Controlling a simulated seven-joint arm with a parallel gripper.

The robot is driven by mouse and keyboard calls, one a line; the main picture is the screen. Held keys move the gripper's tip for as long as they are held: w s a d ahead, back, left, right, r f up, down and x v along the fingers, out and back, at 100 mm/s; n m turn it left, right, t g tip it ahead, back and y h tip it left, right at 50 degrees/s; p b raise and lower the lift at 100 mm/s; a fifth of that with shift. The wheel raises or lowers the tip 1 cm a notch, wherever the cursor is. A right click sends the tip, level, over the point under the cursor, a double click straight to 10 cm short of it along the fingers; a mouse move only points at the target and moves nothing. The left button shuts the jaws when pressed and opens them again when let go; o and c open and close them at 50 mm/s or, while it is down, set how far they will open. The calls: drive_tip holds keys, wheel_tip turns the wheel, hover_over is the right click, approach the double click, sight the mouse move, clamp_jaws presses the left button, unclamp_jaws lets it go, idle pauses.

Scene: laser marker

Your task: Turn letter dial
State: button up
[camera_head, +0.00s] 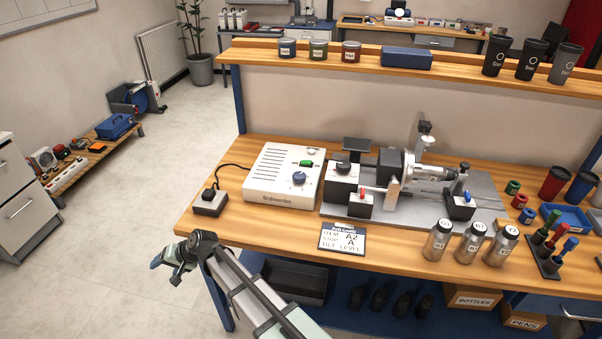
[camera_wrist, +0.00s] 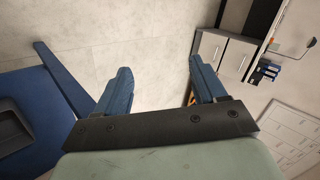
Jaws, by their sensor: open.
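My gripper (camera_head: 163,264) is off the bench's left front, over the floor and apart from both knobs. In the wrist view its two blue fingers (camera_wrist: 160,76) are spread with nothing between them.
A small black switch box (camera_head: 210,203) is left of the control box. Metal bottles (camera_head: 469,243) stand at the front right. A shelf (camera_head: 270,55) with cups runs above the bench.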

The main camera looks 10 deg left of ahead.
drive_tip(key=a+r+n+y, duration=0.15)
drive_tip(key=a+r, duration=0.35)
drive_tip(key=r, duration=0.6)
wheel_tip(320, 180, up, 21)
drive_tip(key=n+t+h, duration=0.2)
drive_tip(key=n+h, duration=0.4)
drive_tip(key=n, duration=0.5)
hover_over(299, 175)
drive_tip(key=d, duration=0.6)
drive_tip(key=shift+h, duration=0.25)
drive_tip(key=x, duration=1.4)
drive_tip(key=shift+s+a, duration=0.1)
drive_tip(key=shift+s, duration=0.15)
drive_tip(key=c, duration=1)
